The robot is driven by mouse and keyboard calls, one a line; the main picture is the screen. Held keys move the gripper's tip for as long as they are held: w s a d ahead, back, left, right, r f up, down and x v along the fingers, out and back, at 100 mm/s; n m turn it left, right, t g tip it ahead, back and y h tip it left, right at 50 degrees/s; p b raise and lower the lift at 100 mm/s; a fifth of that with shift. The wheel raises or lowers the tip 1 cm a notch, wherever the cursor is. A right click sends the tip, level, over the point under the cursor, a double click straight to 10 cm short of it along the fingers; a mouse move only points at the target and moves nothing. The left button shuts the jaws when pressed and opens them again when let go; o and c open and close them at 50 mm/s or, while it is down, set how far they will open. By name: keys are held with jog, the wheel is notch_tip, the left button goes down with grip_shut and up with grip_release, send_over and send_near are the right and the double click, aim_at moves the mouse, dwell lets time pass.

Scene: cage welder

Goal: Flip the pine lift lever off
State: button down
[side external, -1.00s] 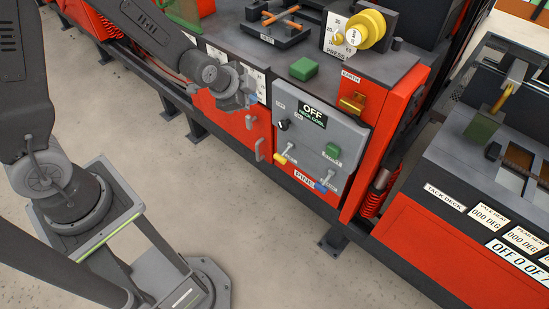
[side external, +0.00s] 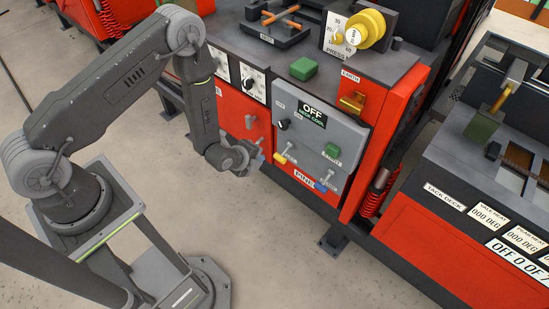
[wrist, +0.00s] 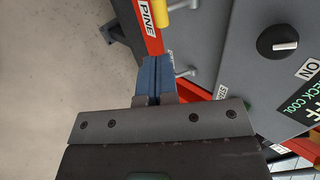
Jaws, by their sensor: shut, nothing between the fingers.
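The grey control panel (side external: 345,135) carries a yellow-handled lever (side external: 281,160) and, lower right, a blue-handled lever (side external: 321,187). Both handles point outward and down-left. A PINE label (side external: 304,177) sits below them on the red frame; the small labels beside the levers are unreadable. My gripper (side external: 258,158) is just left of the yellow lever, apparently in front of the panel. In the wrist view its blue fingertips (wrist: 156,75) are shut and empty. The yellow handle (wrist: 176,4) shows at the top edge there. A grey lever shaft (wrist: 186,72) shows beside my fingertips; its handle is hidden.
A yellow-orange EARTH clamp (side external: 352,102) is upper right. Open floor lies in front of the machine.

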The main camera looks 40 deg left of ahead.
aim_at(278, 158)
jog(key=x, duration=1.1)
jog(key=shift+f, duration=0.1)
jog(key=shift+f, duration=0.85)
jog(key=shift+w+r, duration=0.1)
jog(key=shift+r, duration=0.05)
